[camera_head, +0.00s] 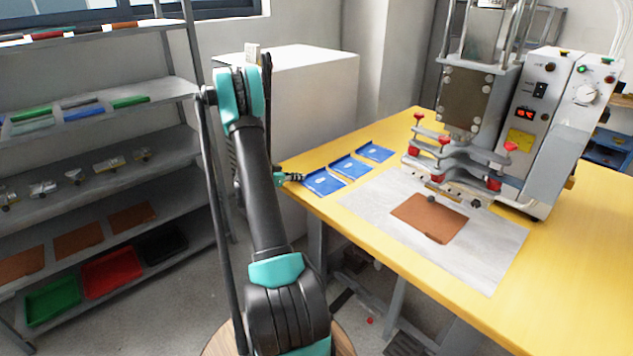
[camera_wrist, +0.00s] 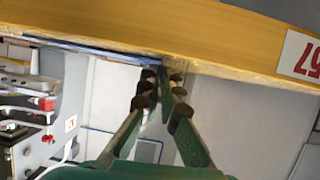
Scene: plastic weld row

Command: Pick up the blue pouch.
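Three flat blue pouches lie in a slanting row on the yellow table. The nearest blue pouch (camera_head: 324,182) is close to the table's left edge, with the middle one (camera_head: 351,168) and the far one (camera_head: 376,153) behind it. My gripper (camera_head: 299,177) is at the table edge, just left of the nearest pouch. In the wrist view my gripper (camera_wrist: 162,100) has its green fingers a little apart, with dark tips and a narrow gap. A thin blue edge (camera_wrist: 95,48) runs along the table edge toward the tips. I cannot tell whether the tips touch a pouch.
The yellow table (camera_head: 575,270) bears a grey mat with a brown sheet (camera_head: 430,217) and a welding press (camera_head: 470,100) behind it. A white cabinet (camera_head: 310,75) stands behind my arm. Shelves (camera_head: 95,175) with trays and parts stand left.

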